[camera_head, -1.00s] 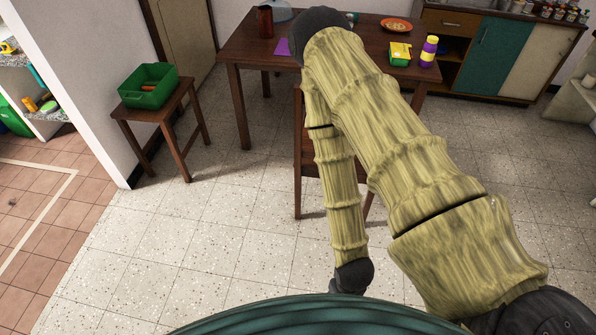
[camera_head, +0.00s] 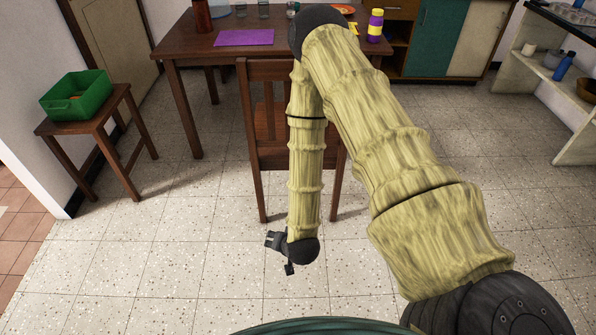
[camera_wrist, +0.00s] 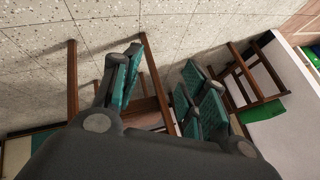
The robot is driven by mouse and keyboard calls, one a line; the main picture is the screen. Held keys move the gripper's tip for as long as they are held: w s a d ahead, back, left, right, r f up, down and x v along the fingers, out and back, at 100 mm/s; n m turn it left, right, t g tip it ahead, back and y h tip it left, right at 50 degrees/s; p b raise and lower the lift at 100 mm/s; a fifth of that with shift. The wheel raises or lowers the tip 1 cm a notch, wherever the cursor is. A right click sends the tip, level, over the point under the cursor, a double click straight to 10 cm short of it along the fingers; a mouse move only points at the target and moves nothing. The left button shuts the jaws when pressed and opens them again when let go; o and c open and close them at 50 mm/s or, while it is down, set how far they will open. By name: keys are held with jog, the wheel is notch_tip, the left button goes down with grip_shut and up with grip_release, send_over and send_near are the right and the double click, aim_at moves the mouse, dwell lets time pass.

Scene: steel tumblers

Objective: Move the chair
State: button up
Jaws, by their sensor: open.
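The chair is dark brown wood. In the head view its backrest (camera_head: 265,69) faces me at the table's near edge, and my arm covers its right part. In the wrist view, brown wooden posts that look like the chair's (camera_wrist: 155,75) run behind and between my fingers, seen tilted. My gripper (camera_wrist: 163,94) has teal-padded fingers, spread open with nothing held.
A wooden table (camera_head: 180,45) stands behind the chair, with a purple mat (camera_head: 244,37) and a purple-yellow bottle (camera_head: 375,25). A stool (camera_head: 100,125) bearing a green bin (camera_head: 77,93) stands left. Shelves (camera_head: 540,85) stand right. The tiled floor between is clear.

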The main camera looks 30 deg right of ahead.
jog(key=w+d+f+m+t+h+b, duration=0.1)
jog(key=w+d+f+m+t+b, duration=0.2)
jog(key=w+b, duration=0.35)
jog(key=w+d+f+m+t+h+b, duration=0.2)
jog(key=w+d+f+m+b, duration=0.1)
jog(key=w+d+b, duration=0.3)
jog(key=w+d+m+t+h+b, duration=0.1)
jog(key=w+d+m+h+b, duration=0.1)
jog(key=w+d+b, duration=0.4)
jog(key=w+d+m+h+b, duration=0.2)
jog(key=w+d+m+b, duration=0.2)
jog(key=w+d+b, duration=0.2)
jog(key=w+d+f+m+t+h+b, duration=0.1)
jog(key=w+d+m+h+b, duration=0.1)
jog(key=w+d+b, duration=0.4)
jog(key=shift+w+d+f+m+t, duration=0.1)
jog(key=shift+w+d+m, duration=0.15)
jog(key=shift+w+d, duration=0.4)
jog(key=shift+w+d+r+m+t, duration=0.1)
jog(key=shift+w+d+m, duration=0.25)
jog(key=shift+w, duration=0.55)
jog(key=shift+w+d+f+m+t, duration=0.1)
jog(key=shift+w+d+m, duration=0.1)
jog(key=shift+w+d, duration=0.5)
jog(key=shift+a, duration=0.1)
grip_shut()
